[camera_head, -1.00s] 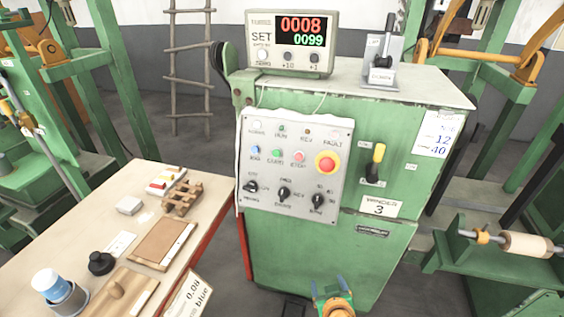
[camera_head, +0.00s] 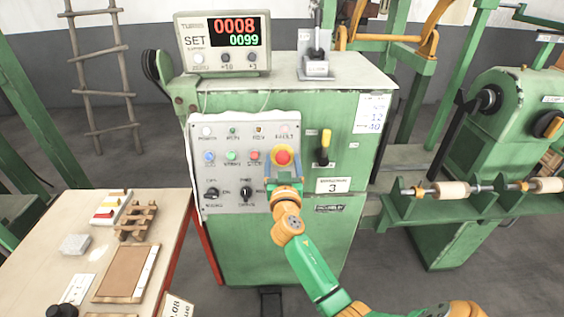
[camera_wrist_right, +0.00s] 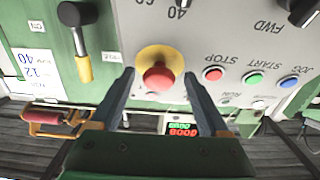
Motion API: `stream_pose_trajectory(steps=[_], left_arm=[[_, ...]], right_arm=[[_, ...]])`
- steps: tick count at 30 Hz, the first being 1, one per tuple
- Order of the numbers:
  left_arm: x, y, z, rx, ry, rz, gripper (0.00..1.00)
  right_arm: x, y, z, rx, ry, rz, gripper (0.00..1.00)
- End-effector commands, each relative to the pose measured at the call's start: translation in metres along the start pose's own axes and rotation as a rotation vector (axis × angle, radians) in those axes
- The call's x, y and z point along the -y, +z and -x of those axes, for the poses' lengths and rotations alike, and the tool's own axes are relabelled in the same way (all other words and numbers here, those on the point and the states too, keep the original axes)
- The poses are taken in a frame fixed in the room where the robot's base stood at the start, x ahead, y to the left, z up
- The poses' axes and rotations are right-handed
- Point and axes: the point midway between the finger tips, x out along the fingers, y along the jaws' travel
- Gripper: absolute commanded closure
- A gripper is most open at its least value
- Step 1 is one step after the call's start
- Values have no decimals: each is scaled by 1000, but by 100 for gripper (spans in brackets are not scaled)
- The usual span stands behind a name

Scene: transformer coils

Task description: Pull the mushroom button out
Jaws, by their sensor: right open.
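The red mushroom button (camera_head: 283,156) sits on a yellow disc at the right side of the light grey control panel (camera_head: 225,180). My right gripper (camera_head: 284,183) is in front of the panel just below the button in the head view. In the right wrist view the button (camera_wrist_right: 158,77) lies between the two fingers of the open right gripper (camera_wrist_right: 157,84). The fingers stand to either side of it, and no contact shows. How far the fingertips are from the panel is hard to tell. My left gripper is in neither view.
Several lamps, small buttons and black rotary knobs (camera_head: 246,193) share the panel. A yellow-handled lever (camera_head: 325,140) is right of it. A counter display (camera_head: 222,42) stands on the green cabinet. A wooden table (camera_head: 60,215) with tools is at left.

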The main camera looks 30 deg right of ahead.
Motion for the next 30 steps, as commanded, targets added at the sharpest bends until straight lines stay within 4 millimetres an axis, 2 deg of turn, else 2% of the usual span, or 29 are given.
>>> stream_pose_trajectory(steps=[2,11,12,29,30], left_arm=[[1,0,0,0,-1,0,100],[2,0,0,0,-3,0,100],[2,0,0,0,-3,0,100],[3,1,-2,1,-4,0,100],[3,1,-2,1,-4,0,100]], right_arm=[[0,0,0,0,0,0,21],[0,0,0,1,0,1,99],[0,0,0,1,0,1,100],[0,-3,11,3,0,0,100],[0,-3,11,3,0,0,46]])
